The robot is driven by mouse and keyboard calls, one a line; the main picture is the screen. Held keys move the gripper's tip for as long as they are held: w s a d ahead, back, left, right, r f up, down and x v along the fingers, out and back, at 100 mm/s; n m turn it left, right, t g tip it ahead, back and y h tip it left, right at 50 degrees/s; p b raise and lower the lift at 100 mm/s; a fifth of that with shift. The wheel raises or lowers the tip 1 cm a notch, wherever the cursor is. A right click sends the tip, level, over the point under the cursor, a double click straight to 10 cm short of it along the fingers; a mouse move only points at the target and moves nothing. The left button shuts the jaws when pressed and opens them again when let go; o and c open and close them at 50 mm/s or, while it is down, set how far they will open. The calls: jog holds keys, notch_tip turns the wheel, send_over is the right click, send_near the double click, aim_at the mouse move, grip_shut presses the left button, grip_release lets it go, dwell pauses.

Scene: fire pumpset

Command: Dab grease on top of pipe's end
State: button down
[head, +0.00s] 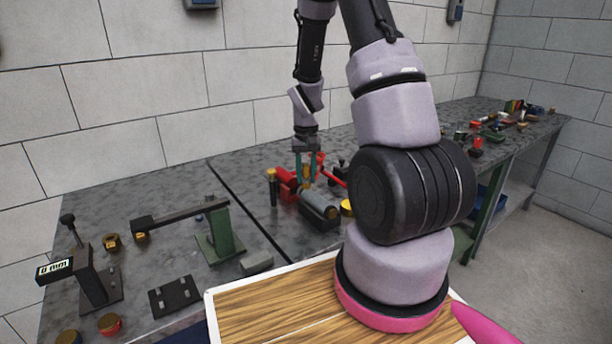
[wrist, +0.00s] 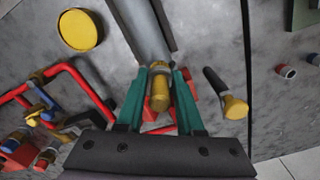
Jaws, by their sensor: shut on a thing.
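My gripper (head: 304,178) points down over the left table. In the wrist view its two teal fingers (wrist: 159,100) are shut on a short amber-yellow rod-like tool (wrist: 159,92), seen nearly end-on. The grey pipe (head: 320,203) lies in a dark holder beneath the gripper. In the wrist view the pipe (wrist: 143,30) runs up from just beyond the fingers. The tool and the fingers hide its near end, so I cannot tell whether the tool touches it. No grease can be made out on the pipe.
A round yellow tin (wrist: 80,30) lies beside the pipe. Red pipework (wrist: 62,75) stands close to the gripper. A black-handled, yellow-ended tool (wrist: 235,107) is on the other side.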

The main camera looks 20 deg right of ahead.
jog(key=shift+w, duration=0.15)
dwell(0.5)
jog(key=shift+w+a, duration=0.25)
jog(key=shift+w, duration=0.75)
jog(key=shift+s, duration=0.1)
dwell(0.9)
jog(key=shift+s+d, duration=0.25)
jog(key=shift+s, duration=0.85)
jog(key=shift+w, duration=0.1)
dwell(1.8)
jog(key=shift+w+a, duration=0.25)
jog(key=shift+w, duration=0.9)
jog(key=shift+s, duration=0.15)
dwell(0.8)
